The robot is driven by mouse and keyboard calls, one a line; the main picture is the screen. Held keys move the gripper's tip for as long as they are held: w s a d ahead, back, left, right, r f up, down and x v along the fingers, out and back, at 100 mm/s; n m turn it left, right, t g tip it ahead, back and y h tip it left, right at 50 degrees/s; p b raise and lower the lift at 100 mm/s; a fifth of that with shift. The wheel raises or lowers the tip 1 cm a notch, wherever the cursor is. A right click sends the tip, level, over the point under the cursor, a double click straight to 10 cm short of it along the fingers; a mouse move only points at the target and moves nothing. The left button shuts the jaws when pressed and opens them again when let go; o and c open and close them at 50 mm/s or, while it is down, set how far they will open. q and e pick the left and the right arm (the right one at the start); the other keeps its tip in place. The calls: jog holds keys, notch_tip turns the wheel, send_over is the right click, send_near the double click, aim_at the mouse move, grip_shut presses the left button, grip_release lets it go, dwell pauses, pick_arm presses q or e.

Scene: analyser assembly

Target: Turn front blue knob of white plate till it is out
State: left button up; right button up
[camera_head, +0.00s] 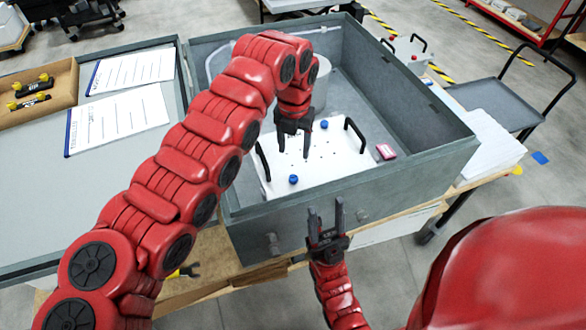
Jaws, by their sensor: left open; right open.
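The white plate (331,170) lies inside the grey metal case and has a black handle at its left and right ends. The front blue knob (293,179) sits on the plate's near left part. The other blue knob (324,125) is on the far side of the plate. My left gripper (294,151) hangs over the plate, open and pointing down, between the two knobs and apart from the front one. My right gripper (325,203) is open and empty, pointing up in front of the case's near wall. My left arm hides part of the case's left side.
The grey case (420,160) has high walls around the plate. A small pink-red item (386,151) lies right of the plate. Papers (118,118) lie on the open lid at left. A cart (495,103) stands at right.

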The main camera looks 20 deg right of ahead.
aim_at(294, 177)
pick_arm(q)
notch_tip(294, 177, down, 10)
jog(key=p, duration=0.4)
jog(key=shift+f, duration=0.15)
jog(key=shift+w+f, duration=0.15)
jog(key=shift+f, duration=0.55)
grip_shut()
